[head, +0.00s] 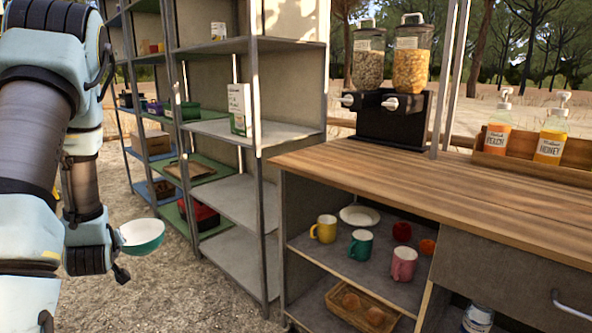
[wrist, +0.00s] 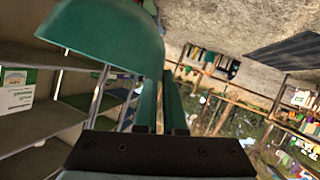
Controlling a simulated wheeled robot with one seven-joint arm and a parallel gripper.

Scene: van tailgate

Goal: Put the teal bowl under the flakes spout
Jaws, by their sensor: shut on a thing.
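The teal bowl (head: 143,237), white inside, is at the left in the head view, in the air beside the shelving. My gripper (head: 119,243) is shut on its rim. In the wrist view the bowl (wrist: 108,28) fills the upper left, against the fingers (wrist: 165,88). A black dispenser (head: 392,118) stands at the back left of the wooden counter. It has two clear hoppers, one with brownish cereal (head: 368,65) and one with orange-yellow cereal (head: 411,68). White knobs show at its front. The hopper labels are too small to read.
Metal shelving (head: 215,130) stands between my gripper and the counter (head: 460,185). A white carton (head: 239,110) is on one shelf. Mugs and a plate (head: 359,216) are under the counter. Pump bottles (head: 550,135) stand at the back right. The counter's middle is clear.

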